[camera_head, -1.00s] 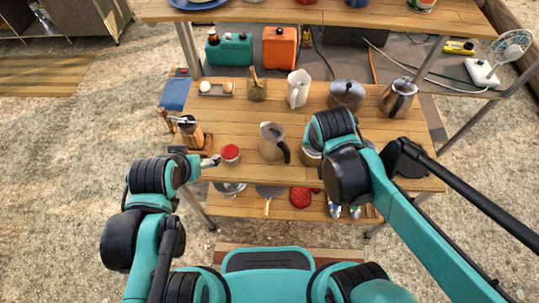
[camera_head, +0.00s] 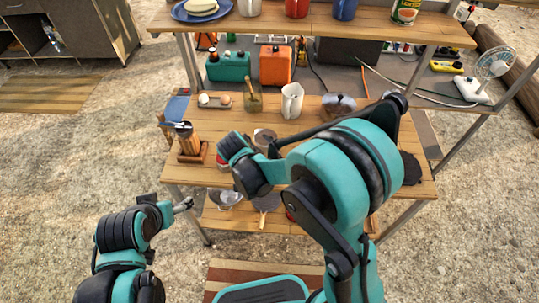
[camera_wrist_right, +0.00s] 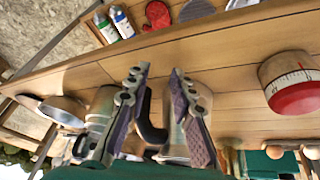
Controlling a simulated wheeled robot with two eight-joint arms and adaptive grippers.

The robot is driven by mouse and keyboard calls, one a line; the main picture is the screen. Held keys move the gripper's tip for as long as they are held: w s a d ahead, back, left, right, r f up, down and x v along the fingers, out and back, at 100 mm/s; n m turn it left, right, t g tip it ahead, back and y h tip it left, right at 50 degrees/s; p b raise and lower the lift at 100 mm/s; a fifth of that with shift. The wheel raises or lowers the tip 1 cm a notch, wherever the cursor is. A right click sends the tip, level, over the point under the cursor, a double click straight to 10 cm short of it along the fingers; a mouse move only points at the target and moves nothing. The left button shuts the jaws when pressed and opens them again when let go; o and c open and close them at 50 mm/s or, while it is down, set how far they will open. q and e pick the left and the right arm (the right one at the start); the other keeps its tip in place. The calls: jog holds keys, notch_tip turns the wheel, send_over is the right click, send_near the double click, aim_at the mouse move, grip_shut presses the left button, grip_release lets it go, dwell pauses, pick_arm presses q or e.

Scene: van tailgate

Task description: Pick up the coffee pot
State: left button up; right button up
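The coffee pot, a grey-brown pitcher with a black handle, stands on the wooden shelf. In the head view only its top (camera_head: 264,137) shows; my right arm covers the rest. In the right wrist view its body (camera_wrist_right: 172,122) lies beyond the fingers, with the black handle (camera_wrist_right: 150,128) in the gap between them. My right gripper (camera_wrist_right: 159,74) is open, its fingers apart on either side of the handle; I cannot tell whether they touch it. My left gripper (camera_head: 184,204) is low at the left, in front of the shelf, away from the pot; its fingers are too small to read.
An upper shelf (camera_head: 330,30) overhangs behind.

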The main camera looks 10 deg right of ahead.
jog(key=w+d, duration=0.1)
jog(key=d, duration=0.2)
jog(key=shift+w+b, duration=0.3)
jog(key=shift+w, duration=0.1)
jog(key=d, duration=0.1)
jog(key=w+d+b, duration=0.1)
jog(key=shift+w+d, duration=0.2)
jog(key=shift+d, duration=0.15)
jog(key=b+x, duration=0.1)
jog(key=x, duration=0.2)
jog(key=shift+a, duration=0.1)
jog(key=shift+r, duration=0.1)
grip_shut()
